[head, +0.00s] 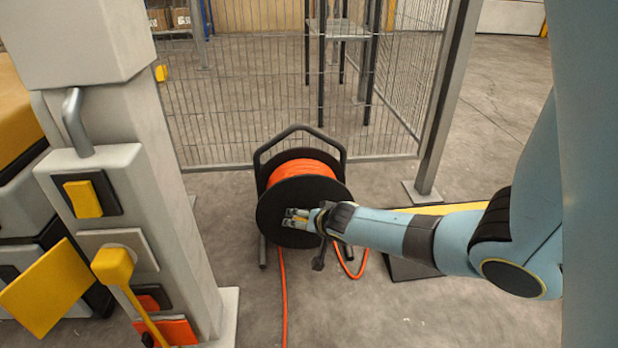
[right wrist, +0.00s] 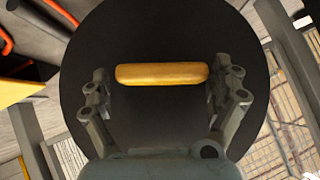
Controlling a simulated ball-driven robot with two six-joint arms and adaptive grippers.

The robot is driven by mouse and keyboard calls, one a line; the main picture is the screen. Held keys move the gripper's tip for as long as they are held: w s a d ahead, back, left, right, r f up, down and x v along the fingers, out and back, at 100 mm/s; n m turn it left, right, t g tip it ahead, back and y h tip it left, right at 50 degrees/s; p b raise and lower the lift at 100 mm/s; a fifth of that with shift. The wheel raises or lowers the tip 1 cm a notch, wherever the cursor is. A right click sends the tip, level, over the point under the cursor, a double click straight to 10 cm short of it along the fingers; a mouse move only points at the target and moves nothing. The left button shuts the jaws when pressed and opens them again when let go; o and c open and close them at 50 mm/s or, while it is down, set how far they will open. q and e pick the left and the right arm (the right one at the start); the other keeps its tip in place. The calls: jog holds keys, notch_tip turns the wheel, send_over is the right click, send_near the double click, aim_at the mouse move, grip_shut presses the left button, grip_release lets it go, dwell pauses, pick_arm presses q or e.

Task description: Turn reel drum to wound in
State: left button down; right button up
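The hose reel stands on the floor in the middle of the head view, with a round black drum face (head: 275,222) and orange hose (head: 300,170) wound behind it. In the right wrist view the drum face (right wrist: 160,120) fills the middle, with a yellow bar-shaped handle (right wrist: 162,73) across it. My right gripper (head: 292,217) is at the drum face; in the wrist view its fingers (right wrist: 162,88) are wide apart, one beside each end of the handle. I cannot tell whether they touch it. My left gripper is not in view.
A black tube frame (head: 300,130) carries the reel. Loose orange hose (head: 283,300) runs along the floor. A wire mesh fence (head: 235,90) stands behind. A grey post with yellow switches (head: 83,198) and a yellow lever (head: 113,266) stands at left.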

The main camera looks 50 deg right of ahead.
jog(key=shift+w+r, duration=0.1)
jog(key=shift+r, duration=0.1)
jog(key=shift+s+a, duration=0.1)
jog(key=shift+s, duration=0.1)
jog(key=v, duration=1.1)
jog(key=shift+s+r, duration=0.2)
jog(key=shift+r, duration=0.05)
